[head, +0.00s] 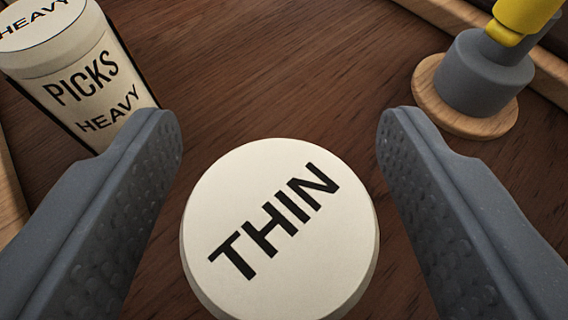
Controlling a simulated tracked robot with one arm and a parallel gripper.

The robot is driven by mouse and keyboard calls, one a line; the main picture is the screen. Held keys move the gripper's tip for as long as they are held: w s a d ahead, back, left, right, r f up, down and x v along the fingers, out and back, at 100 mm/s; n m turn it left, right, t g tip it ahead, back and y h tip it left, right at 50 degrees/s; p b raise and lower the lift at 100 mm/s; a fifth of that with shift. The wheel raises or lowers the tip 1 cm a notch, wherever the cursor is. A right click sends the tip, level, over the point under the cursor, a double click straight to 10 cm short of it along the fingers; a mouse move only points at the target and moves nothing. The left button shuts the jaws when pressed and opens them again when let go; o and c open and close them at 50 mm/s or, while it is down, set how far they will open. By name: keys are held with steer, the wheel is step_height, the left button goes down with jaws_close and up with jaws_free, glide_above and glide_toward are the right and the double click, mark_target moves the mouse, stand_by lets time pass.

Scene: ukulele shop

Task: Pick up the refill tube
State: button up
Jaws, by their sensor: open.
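A round cream container marked THIN (290,225) shows from above at the bottom centre, its lid facing me and its side mostly hidden. A cream tube marked PICKS HEAVY (85,92) stands upright at the upper left, with HEAVY on its lid too. No label reads "refill", so I cannot tell from words which one is the refill tube. My gripper (280,125) is open and empty, one finger on each side of the THIN container, with a visible gap on both sides. The left fingertip overlaps the lower edge of the HEAVY tube in the picture; I cannot tell if they touch.
A grey cylinder (484,80) with a yellow piece (522,15) stands on a round wooden disc (465,118) at the upper right, beyond the right finger. Light wooden edges show at the top right and far left. The dark wooden surface (290,60) is clear at top centre.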

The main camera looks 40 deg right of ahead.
steer(key=shift+w+d, duration=0.2)
steer(key=shift+w, duration=0.05)
steer(key=c, duration=1.1)
